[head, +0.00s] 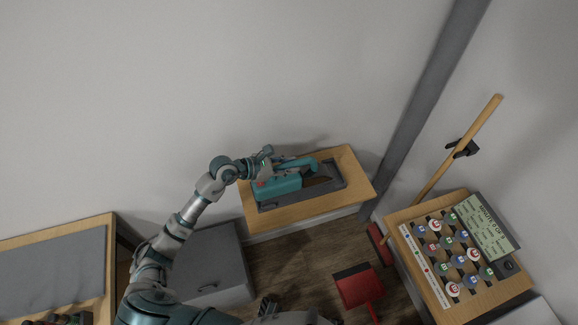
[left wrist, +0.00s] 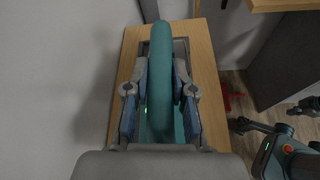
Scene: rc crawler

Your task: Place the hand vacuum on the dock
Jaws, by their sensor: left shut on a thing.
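The teal hand vacuum (head: 279,186) lies over the dark grey dock (head: 297,202) on a small wooden table at the wall. In the head view it looks in line with the dock; I cannot tell if it is fully seated. My left gripper (head: 275,165) comes in from the left and is shut on the vacuum's handle. In the left wrist view the fingers (left wrist: 160,88) stand on both sides of the teal handle (left wrist: 161,55). The dock's rim shows behind it (left wrist: 182,48). My right gripper cannot be made out in the head view.
The wooden table top (head: 320,208) is bare in front of the dock. A grey cabinet (head: 215,262) stands at the left below. A red dustpan (head: 357,287) lies on the floor. A board with several round pieces (head: 450,250) and a broom stick (head: 462,145) are at the right.

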